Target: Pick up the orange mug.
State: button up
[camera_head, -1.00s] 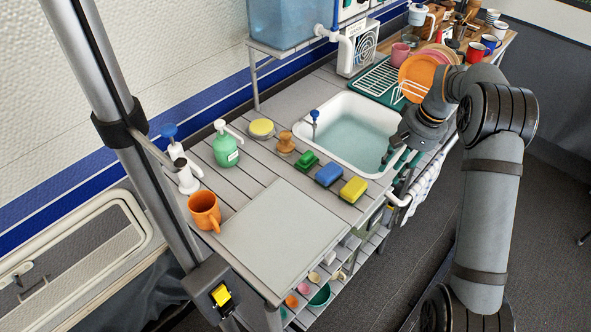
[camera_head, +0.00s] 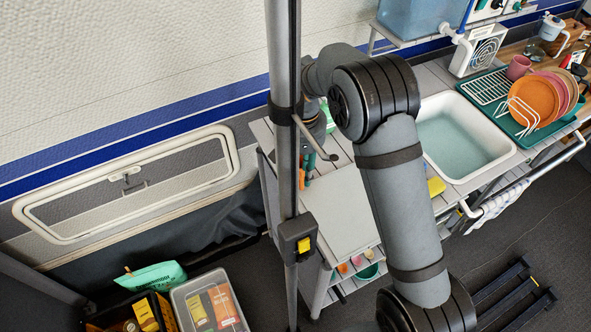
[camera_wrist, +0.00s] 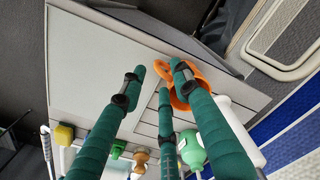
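The orange mug (camera_wrist: 210,76) stands near the counter's end in the wrist view. My right-hand finger there crosses in front of it and hides part of it; its handle shows left of that finger. I cannot tell whether they touch. In the head view only an orange sliver of the mug (camera_head: 301,180) shows by the grey pole. My gripper (camera_wrist: 157,73) has its green fingers spread apart, with nothing held between them. In the head view my gripper (camera_head: 310,168) hangs over the left end of the counter, partly hidden by the pole and my arm.
A grey board (camera_head: 340,212) lies beside the mug. The green soap bottle (camera_wrist: 192,152) stands close by, with a white object (camera_wrist: 246,128) near it. A yellow sponge (camera_head: 436,187) and the sink (camera_head: 462,140) are to the right. The pole (camera_head: 283,130) stands at the counter's left end.

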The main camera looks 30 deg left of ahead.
aim_at(302, 182)
jog(key=shift+s+d+f, duration=0.1)
jog(key=shift+f, duration=0.25)
notch_tip(302, 182, down, 4)
jog(key=shift+d+f+p, duration=0.1)
jog(key=shift+f+p, duration=0.15)
jog(key=shift+p, duration=0.65)
jog(key=c, duration=0.7)
grip_shut()
